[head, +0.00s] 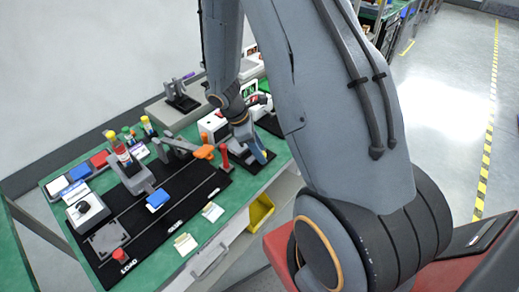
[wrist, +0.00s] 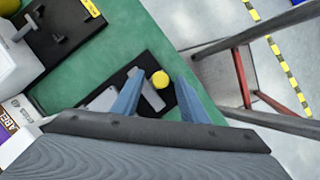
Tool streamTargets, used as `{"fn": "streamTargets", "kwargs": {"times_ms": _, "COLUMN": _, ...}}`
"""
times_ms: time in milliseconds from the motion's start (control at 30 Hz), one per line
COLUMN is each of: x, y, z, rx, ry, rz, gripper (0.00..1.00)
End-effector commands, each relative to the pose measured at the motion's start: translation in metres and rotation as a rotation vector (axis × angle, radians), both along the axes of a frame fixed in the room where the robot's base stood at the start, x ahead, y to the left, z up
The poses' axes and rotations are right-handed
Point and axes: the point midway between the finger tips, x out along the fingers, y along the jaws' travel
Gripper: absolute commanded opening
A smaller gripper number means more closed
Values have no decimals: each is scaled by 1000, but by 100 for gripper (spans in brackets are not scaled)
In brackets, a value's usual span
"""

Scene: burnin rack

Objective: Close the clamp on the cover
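My gripper (wrist: 157,95) is open, its two blue fingers apart and pointing down. It also shows in the head view (head: 262,157), at the right end of the green bench. A yellow ball knob (wrist: 160,79) with a paler yellow part below it shows between the fingers in the wrist view; it looks like the clamp's handle. I cannot tell whether the fingers touch it. A black base plate (wrist: 120,83) lies under it, with a grey block (wrist: 103,99) beside the left finger that may be the cover. The fingers hide part of this fixture.
A red post (head: 224,157) and an orange-ended arm (head: 204,152) stand left of my gripper. A black mat (head: 190,215) with a blue-topped piece (head: 158,199) lies further left. A white box (head: 213,125) stands behind. Floor lies beyond the bench's edge.

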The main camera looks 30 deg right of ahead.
Motion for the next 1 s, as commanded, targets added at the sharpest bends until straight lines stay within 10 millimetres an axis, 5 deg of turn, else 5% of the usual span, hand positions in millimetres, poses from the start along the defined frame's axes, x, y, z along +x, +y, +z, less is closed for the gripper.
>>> {"fn": "streamTargets", "kwargs": {"times_ms": 67, "x": 0, "y": 0, "z": 0, "rx": 0, "ry": 0, "rz": 0, "gripper": 40}}
{"fn": "streamTargets", "kwargs": {"times_ms": 300, "x": 0, "y": 0, "z": 0, "rx": 0, "ry": 0, "rz": 0, "gripper": 1}}
{"fn": "streamTargets", "kwargs": {"times_ms": 1000, "x": 40, "y": 14, "z": 1, "rx": 0, "ry": -3, "rz": 1, "gripper": 0}}
